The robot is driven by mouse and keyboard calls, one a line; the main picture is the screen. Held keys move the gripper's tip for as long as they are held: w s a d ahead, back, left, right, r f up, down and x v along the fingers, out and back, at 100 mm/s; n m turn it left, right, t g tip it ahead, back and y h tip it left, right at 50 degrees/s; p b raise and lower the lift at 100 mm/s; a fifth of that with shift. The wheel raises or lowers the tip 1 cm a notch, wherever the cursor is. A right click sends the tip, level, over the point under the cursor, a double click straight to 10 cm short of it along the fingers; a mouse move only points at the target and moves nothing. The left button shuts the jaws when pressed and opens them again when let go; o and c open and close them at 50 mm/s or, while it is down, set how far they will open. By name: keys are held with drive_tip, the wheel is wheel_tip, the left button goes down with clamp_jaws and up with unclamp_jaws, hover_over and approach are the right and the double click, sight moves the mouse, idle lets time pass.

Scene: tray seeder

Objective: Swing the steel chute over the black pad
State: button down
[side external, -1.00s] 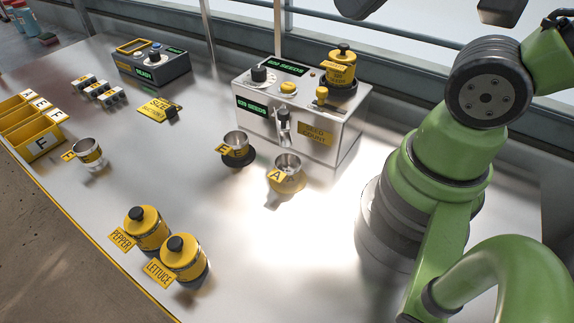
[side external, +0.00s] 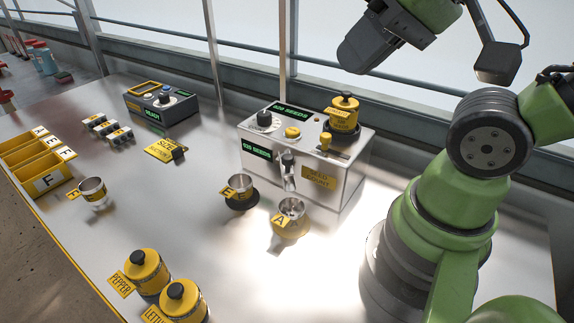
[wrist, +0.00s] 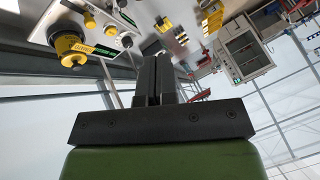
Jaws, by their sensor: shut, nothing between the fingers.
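The steel chute (side external: 288,170) hangs on the front of the grey seed-count machine (side external: 329,160). Its lower end is near the gap between two cups, closer to cup A; its exact aim is hard to tell. The black pad (side external: 241,205) lies to the left, with the steel cup E (side external: 239,185) standing on it. The steel cup A (side external: 291,210) stands on a yellow pad (side external: 291,232) to the right. My gripper (wrist: 155,62) is shut and empty in the wrist view. In the side view it is up high at the top, well away from the chute.
The yellow tomato hopper (side external: 343,112) sits on the machine's right end. The pepper jar (side external: 147,272) and lettuce jar (side external: 183,302) stand at the front left. Another steel cup (side external: 93,191) is near the yellow bins (side external: 40,180). The table middle is clear.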

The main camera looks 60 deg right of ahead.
idle(0.4)
drive_tip(key=c, duration=1.2)
unclamp_jaws()
drive_tip(key=shift+w, duration=0.25)
drive_tip(key=shift+c, duration=0.2)
drive_tip(key=shift+o, duration=1.3)
drive_tip(key=w+d+f+n+g+h, duration=0.1)
drive_tip(key=w+f+g, duration=0.2)
drive_tip(key=w, duration=0.3)
drive_tip(key=shift+d+n+g, duration=0.3)
drive_tip(key=shift+n+g, duration=0.1)
drive_tip(key=shift+g, duration=0.1)
drive_tip(key=n+g+h, duration=0.1)
drive_tip(key=n+g, duration=0.1)
drive_tip(key=g, duration=0.1)
hover_over(288, 157)
wheel_tip(288, 157, down, 7)
wheel_tip(288, 157, down, 10)
drive_tip(key=shift+r, duration=0.2)
clamp_jaws()
